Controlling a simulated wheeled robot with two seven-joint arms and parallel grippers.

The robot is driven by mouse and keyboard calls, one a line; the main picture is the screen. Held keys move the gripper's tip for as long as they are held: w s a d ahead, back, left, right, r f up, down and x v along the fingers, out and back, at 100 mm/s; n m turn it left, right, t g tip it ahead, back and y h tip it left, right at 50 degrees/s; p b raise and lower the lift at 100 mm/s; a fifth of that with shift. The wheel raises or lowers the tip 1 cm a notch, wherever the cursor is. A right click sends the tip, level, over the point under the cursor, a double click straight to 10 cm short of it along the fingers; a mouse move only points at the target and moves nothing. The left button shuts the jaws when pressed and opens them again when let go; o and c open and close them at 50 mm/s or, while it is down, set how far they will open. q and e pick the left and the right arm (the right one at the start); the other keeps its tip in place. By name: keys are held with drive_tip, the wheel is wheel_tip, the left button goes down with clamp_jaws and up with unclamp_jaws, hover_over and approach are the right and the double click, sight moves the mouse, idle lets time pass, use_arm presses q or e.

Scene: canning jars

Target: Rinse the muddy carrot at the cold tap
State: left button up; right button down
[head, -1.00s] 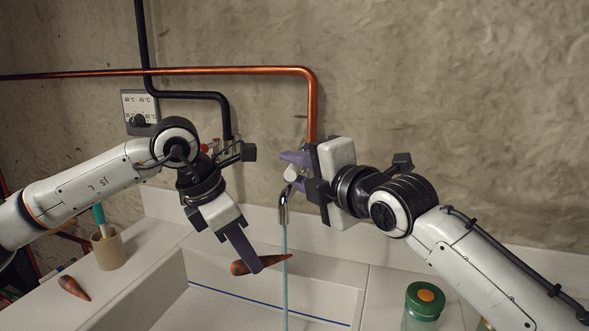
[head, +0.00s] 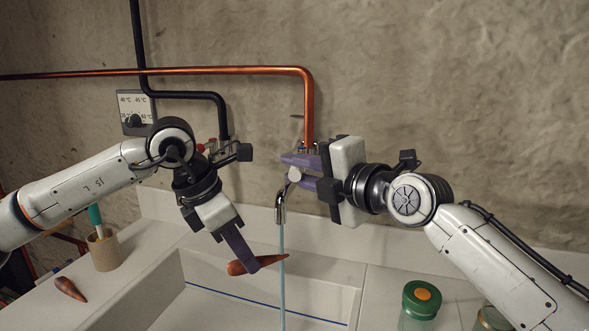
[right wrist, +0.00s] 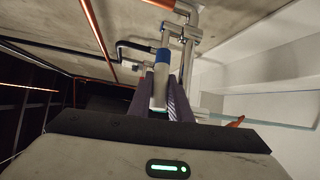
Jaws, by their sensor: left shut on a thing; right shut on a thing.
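The carrot (head: 270,260), orange-brown, is held crosswise over the sink by my left gripper (head: 248,264), shut on it. Its tip overlaps the thin water stream (head: 282,290) in the head view; I cannot tell if they touch. An orange tip of it shows in the right wrist view (right wrist: 239,121). Water runs from the chrome spout (head: 281,206). My right gripper (head: 297,172) is shut on the tap's pale handle, which has a blue band (right wrist: 162,62) in the right wrist view. The purple fingers lie on both sides of the handle.
The white sink (head: 330,285) is below. A second carrot (head: 70,289) and a cup with a brush (head: 104,250) are on the left counter. Copper pipe (head: 200,70) and a temperature dial (head: 134,112) are on the wall.

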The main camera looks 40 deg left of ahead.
drive_tip(key=shift+f, duration=0.1)
drive_tip(key=c, duration=1.9)
unclamp_jaws()
drive_tip(key=shift+d, duration=0.15)
drive_tip(key=v, duration=1.1)
drive_tip(key=shift+s+d, duration=0.2)
drive_tip(key=shift+d, duration=0.15)
